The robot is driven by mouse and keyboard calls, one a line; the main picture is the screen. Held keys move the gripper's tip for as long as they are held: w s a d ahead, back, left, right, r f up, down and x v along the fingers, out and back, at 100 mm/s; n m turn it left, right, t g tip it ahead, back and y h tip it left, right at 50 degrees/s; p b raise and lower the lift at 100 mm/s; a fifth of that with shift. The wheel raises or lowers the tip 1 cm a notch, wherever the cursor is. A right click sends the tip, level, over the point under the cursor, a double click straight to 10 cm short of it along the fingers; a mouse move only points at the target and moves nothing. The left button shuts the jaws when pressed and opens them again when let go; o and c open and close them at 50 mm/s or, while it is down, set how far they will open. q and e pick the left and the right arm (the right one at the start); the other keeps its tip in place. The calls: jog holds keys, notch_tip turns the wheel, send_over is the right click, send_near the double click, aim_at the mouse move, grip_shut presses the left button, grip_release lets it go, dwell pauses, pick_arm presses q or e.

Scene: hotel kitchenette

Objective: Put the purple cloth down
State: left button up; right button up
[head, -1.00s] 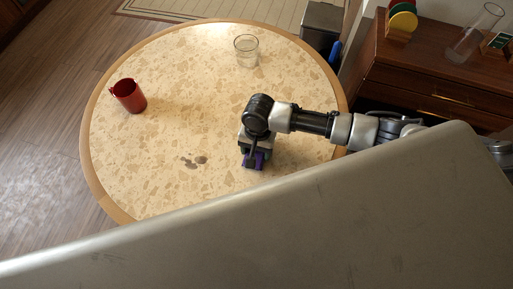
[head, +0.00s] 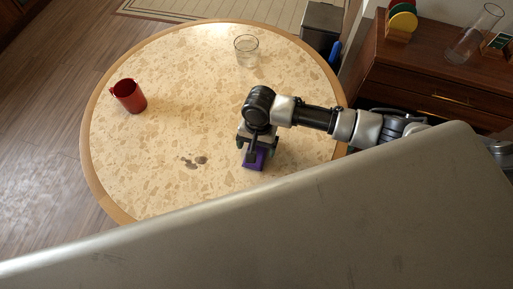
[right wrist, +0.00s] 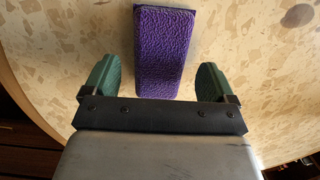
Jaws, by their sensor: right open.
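The purple cloth (head: 255,163) is a small folded block on the round table, under my right gripper in the head view. In the right wrist view the cloth (right wrist: 164,48) lies between and beyond the two green fingers, with a gap on each side. My right gripper (head: 258,156) is open and also shows in the right wrist view (right wrist: 158,84). My left gripper is not in view.
The round speckled table (head: 190,85) holds a red mug (head: 129,96) at the left, a clear glass (head: 246,51) at the back and dark stains (head: 194,162) left of the gripper. A wooden cabinet (head: 430,80) stands at the right. Much of the tabletop is clear.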

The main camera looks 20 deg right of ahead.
notch_tip(320, 180, up, 10)
jog(key=w, duration=0.1)
jog(key=shift+d+f, duration=0.25)
jog(key=shift+d, duration=0.1)
jog(key=shift+f, duration=0.1)
